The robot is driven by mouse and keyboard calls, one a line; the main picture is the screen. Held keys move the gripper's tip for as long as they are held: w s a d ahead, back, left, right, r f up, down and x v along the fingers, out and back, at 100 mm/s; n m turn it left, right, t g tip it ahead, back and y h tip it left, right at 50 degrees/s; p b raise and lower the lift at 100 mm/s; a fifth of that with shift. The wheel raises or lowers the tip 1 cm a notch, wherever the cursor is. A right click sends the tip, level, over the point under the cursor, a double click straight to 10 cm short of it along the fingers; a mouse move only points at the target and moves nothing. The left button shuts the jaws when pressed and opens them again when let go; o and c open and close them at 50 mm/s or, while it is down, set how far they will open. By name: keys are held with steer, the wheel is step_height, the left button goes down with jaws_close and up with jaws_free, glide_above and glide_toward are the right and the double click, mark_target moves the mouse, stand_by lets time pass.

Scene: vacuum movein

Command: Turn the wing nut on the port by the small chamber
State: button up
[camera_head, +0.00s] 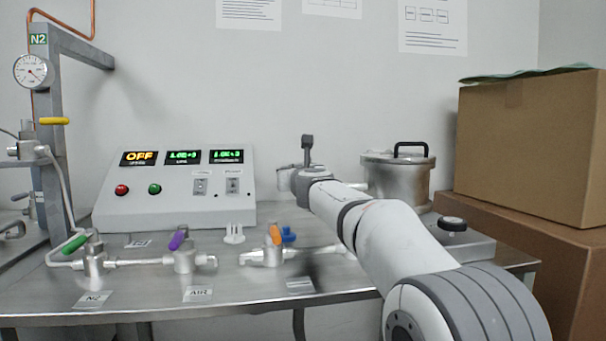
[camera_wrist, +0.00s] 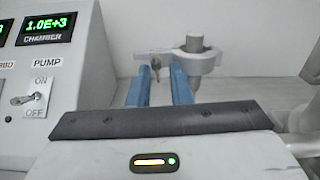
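In the wrist view, my gripper (camera_wrist: 158,80) is open, its two blue fingers apart and pointing away from the camera. A small dark wing nut (camera_wrist: 156,66) shows in the gap between the fingertips, nearer the left finger. I cannot tell whether either finger touches it. It hangs from the left side of a grey clamped port (camera_wrist: 200,62) with a short round post. In the head view, the small chamber (camera_head: 397,180) is a silver pot with a black handle, right of my wrist. My arm hides the wing nut and fingertips there.
The control box (camera_head: 175,190) stands left of my wrist; its pump switch (camera_wrist: 24,98) is close in the wrist view. Cardboard boxes (camera_head: 530,150) stand right.

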steer(key=shift+a, duration=0.1)
steer(key=b+v, duration=0.2)
steer(key=v, duration=0.6)
steer(key=s+d+r+n+g+y+p, duration=0.15)
steer(key=s+r+n+p, duration=0.25)
steer(key=n+p, duration=0.45)
steer(key=s+d+f+n+g+h+p, duration=0.1)
steer(key=s+d+n+g+p, duration=0.3)
steer(key=s+p, duration=0.6)
steer(key=s+d+f+n+g+h+p, duration=0.1)
steer(key=s+d+n+g+h+p, duration=0.2)
steer(key=s+d+n+p, duration=0.6)
steer(key=s+d+f+n+g+h+p, duration=0.1)
steer(key=s+d+n+g+h+p, duration=0.1)
steer(key=s+d+n+g+p, duration=0.4)
steer(key=s+d+n+p, duration=0.1)
steer(key=s+n+p, duration=0.3)
steer(key=s, duration=0.5)
steer(key=shift+s+f+p, duration=0.2)
steer(key=shift+s+p, duration=0.05)
steer(key=shift+p, duration=0.1)
steer(key=shift+d+n+h, duration=0.1)
steer(key=shift+n+h, duration=0.15)
